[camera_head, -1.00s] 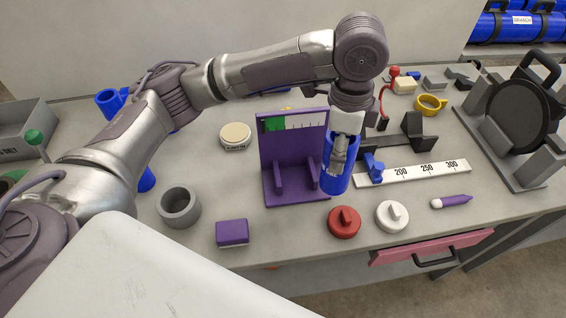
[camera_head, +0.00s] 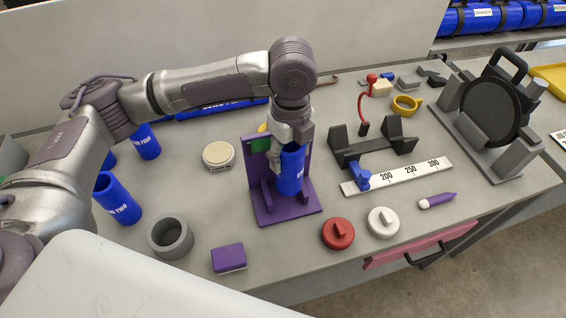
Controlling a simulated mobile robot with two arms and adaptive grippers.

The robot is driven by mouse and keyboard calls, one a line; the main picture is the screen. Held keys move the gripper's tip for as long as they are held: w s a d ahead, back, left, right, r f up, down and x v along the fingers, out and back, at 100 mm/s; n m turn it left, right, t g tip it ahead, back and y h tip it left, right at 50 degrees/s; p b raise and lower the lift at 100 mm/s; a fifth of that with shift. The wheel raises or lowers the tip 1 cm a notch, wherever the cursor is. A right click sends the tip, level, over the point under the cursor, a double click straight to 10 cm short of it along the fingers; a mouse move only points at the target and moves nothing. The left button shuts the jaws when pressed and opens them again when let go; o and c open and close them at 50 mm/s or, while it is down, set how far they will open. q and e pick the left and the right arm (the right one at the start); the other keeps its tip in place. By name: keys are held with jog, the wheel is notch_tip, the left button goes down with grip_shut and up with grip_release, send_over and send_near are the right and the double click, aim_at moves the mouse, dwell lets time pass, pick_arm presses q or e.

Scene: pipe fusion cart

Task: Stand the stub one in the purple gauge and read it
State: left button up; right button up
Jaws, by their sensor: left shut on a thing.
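The purple gauge (camera_head: 308,204) stands on the bench, with an upright back plate, low ribs on its base and a green patch high on the plate. My left gripper (camera_head: 277,158) is shut on a blue stub (camera_head: 291,172) and holds it nearly upright in front of the back plate, over the gauge's base. The stub's number is not legible, and I cannot tell whether its lower end touches the base. The arm and stub hide most of the gauge's scale. My right gripper is not in view.
Blue stubs marked two (camera_head: 118,200) and four (camera_head: 146,143) stand left. A grey ring (camera_head: 170,237), purple block (camera_head: 229,258), red cap (camera_head: 338,234) and white cap (camera_head: 383,221) lie in front. A white ruler (camera_head: 410,175) and black cradle (camera_head: 372,147) are right of the gauge.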

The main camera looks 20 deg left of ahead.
pick_arm(q)
jog(key=shift+s+a+f, duration=0.15)
jog(key=shift+a+f, duration=0.3)
jog(key=shift+a, duration=0.05)
notch_tip(320, 180, down, 3)
jog(key=shift+f+p, duration=0.1)
jog(key=shift+p, duration=0.5)
jog(key=shift+f, duration=0.35)
jog(key=shift+f, duration=0.1)
jog(key=o, duration=1.3)
notch_tip(320, 180, up, 12)
jog(key=shift+r+b, duration=0.15)
jog(key=shift+b, duration=1.05)
